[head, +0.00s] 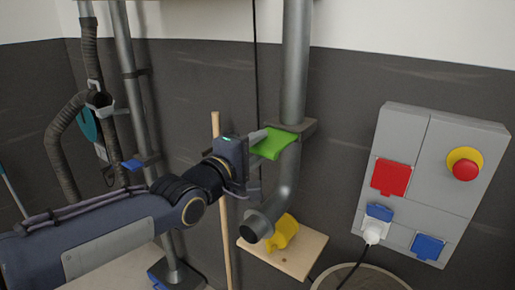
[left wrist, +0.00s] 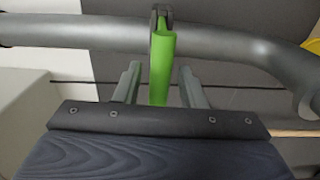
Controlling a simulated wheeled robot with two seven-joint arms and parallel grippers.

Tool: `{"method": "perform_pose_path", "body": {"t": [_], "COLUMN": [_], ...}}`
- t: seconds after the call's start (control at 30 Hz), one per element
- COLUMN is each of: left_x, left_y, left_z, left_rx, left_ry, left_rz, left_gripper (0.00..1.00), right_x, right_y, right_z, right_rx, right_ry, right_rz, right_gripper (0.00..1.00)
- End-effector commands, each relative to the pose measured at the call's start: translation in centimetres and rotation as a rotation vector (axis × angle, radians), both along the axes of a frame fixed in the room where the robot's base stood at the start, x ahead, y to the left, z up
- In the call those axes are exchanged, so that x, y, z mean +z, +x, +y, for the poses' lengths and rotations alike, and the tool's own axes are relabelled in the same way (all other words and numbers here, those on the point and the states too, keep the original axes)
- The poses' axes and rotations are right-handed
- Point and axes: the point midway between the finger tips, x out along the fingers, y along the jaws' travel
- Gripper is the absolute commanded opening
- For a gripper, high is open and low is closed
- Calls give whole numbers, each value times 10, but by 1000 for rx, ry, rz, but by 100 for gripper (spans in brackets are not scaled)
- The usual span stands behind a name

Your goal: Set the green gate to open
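The green gate (head: 273,145) is a flat green tab on the grey vertical pipe (head: 296,70), sticking out to the left from a dark collar. In the left wrist view the green gate (left wrist: 162,60) stands between my two fingers, with a visible gap on each side. My left gripper (head: 262,158) is open, with its fingers around the tab and not closed on it. In the head view part of the gripper's far side is hard to make out. My right gripper is in neither view.
A blue tab (head: 133,164) sits on another pipe at the left. A grey panel (head: 425,185) with a red button and sockets hangs at the right. A yellow part (head: 283,234) lies on a wooden board (head: 305,250) below the pipe. A wooden stick (head: 225,240) stands behind my arm.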

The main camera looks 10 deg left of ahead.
Motion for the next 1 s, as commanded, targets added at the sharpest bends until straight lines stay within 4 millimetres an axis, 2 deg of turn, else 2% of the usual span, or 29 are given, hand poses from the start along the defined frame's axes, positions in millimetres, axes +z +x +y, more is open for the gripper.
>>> {"method": "perform_pose_path", "body": {"t": [0.27, 0.7, 1.0], "left_x": [1, 2, 0], "left_y": [-5, -66, -72], "left_z": [1, 26, 30], "left_rx": [-1, -1, 0], "left_ry": [0, 0, -1], "left_rz": [-3, -3, 0], "left_gripper": [37, 37, 37], "right_x": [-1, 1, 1], "right_y": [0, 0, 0], "right_z": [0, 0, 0], "right_rx": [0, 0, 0], "right_ry": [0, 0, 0], "right_rz": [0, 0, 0], "right_gripper": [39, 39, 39]}}
